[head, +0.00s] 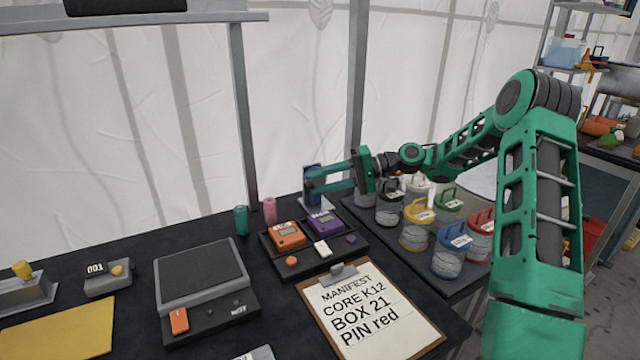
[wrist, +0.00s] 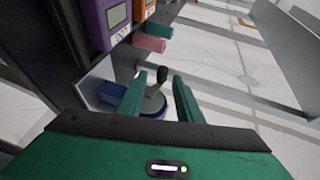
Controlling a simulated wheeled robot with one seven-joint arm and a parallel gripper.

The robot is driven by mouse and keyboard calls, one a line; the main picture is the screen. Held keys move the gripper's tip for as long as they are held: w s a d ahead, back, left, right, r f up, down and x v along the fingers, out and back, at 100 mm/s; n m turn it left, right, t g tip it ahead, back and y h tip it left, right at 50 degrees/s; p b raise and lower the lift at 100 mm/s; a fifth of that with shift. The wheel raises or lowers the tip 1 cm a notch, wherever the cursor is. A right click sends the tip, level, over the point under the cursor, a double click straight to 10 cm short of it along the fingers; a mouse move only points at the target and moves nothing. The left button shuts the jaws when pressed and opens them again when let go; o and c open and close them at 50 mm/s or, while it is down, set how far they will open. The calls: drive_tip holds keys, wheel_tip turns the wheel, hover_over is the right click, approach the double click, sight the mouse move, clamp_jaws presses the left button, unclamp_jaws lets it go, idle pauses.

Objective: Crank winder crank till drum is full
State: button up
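The winder (head: 313,168) is a small blue upright unit on a grey base at the back edge of the dark table. In the wrist view its crank (wrist: 153,93) shows as a grey arm with a dark upright knob (wrist: 163,74) over a blue round part (wrist: 152,108). My gripper (head: 309,180) reaches in from the right at the winder. In the wrist view, its two green fingers (wrist: 160,80) stand apart on either side of the crank knob, with gaps visible. How much is wound on the drum cannot be seen.
Pink (head: 270,210) and teal (head: 241,219) cylinders stand left of the winder. Orange (head: 287,236) and purple (head: 322,223) meters sit in front. A clipboard (head: 425,335) lies nearer. Several lidded jars (head: 447,262) stand on a tray below my arm.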

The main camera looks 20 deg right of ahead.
drive_tip(key=v, duration=1)
drive_tip(key=shift+d, duration=0.35)
